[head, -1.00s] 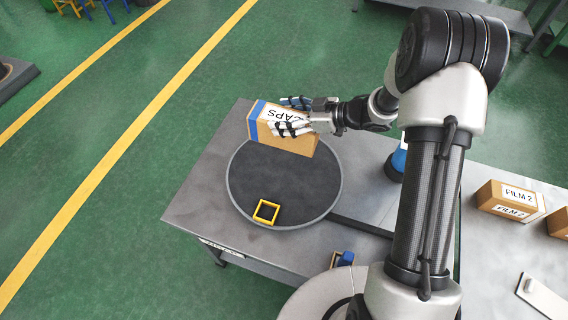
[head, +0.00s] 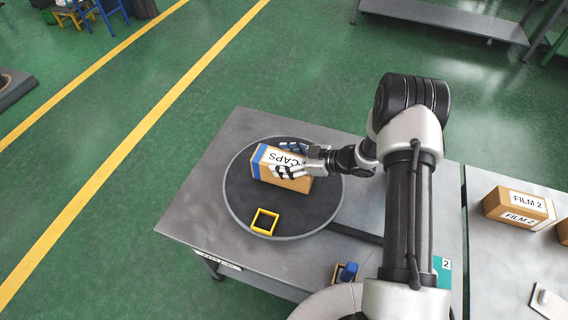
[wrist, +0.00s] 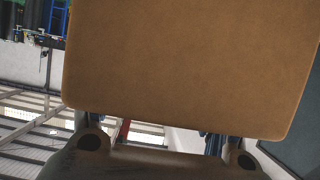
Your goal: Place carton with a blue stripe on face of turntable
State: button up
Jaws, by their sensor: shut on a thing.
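The carton with a blue stripe (head: 285,181) is brown, has a "CAPS" label and a blue band at its left end. It is at the back part of the dark round turntable face (head: 237,196). My gripper (head: 289,160) is shut on the carton from the right, with fingers on both sides. In the wrist view the carton (wrist: 190,65) fills most of the picture. I cannot tell whether its underside touches the turntable face.
A yellow square frame (head: 254,221) lies on the front of the turntable. A small open box with a blue item (head: 347,272) is at the table's front edge. Cartons labelled FILM 2 (head: 515,204) stand on the right table.

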jog(key=shift+w+f, duration=0.1)
jog(key=shift+f, duration=0.7)
jog(key=shift+r, duration=0.1)
jog(key=o, duration=1.1)
jog(key=shift+f, duration=0.25)
jog(key=o, duration=0.5)
jog(key=shift+c, duration=0.2)
jog(key=shift+r, duration=0.15)
